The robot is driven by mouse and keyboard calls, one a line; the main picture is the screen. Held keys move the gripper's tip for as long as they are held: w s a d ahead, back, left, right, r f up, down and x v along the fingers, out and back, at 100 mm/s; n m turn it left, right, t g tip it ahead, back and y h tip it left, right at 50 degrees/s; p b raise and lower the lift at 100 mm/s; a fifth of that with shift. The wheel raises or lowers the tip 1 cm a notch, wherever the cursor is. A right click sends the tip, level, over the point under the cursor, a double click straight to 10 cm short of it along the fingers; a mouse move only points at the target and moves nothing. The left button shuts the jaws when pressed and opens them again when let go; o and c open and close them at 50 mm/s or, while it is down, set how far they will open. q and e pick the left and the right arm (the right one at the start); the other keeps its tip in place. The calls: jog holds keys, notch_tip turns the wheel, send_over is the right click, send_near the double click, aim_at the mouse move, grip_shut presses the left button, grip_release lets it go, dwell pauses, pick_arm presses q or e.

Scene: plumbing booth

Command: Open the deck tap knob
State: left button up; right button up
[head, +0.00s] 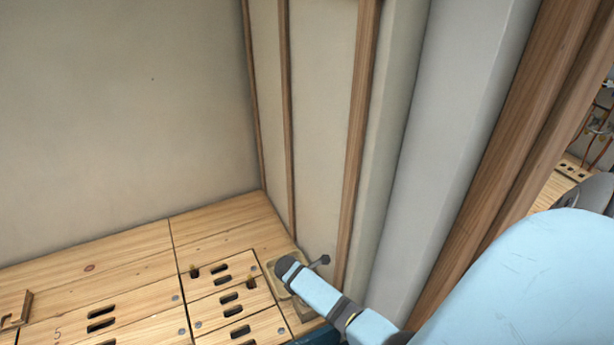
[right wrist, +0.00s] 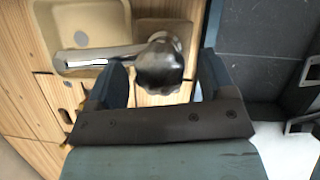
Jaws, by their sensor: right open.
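The deck tap knob (right wrist: 160,66) is a dark, rounded, shiny metal knob in the right wrist view. The tap's silver spout (right wrist: 95,57) reaches left from it over a beige basin (right wrist: 85,22). My right gripper (right wrist: 163,64) is open, with one finger on each side of the knob; I cannot tell whether either finger touches it. In the head view, my light blue right arm reaches to the beige basin (head: 272,270) at the deck corner, hiding part of it. A small grey tap part (head: 319,262) shows just right of the arm's end. My left gripper is out of view.
The wooden deck (head: 130,258) has slotted panels, with open room left of the basin. A beige wall with wooden battens (head: 356,150) and a thick grey post (head: 450,130) stand close behind and right of the tap. A dark grey surface (right wrist: 262,50) lies right of the gripper.

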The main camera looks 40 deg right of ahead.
jog(key=shift+d+f, duration=0.2)
jog(key=shift+f, duration=0.25)
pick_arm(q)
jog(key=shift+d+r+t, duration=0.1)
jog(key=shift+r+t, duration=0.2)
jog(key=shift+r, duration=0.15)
pick_arm(e)
jog(key=c, duration=0.9)
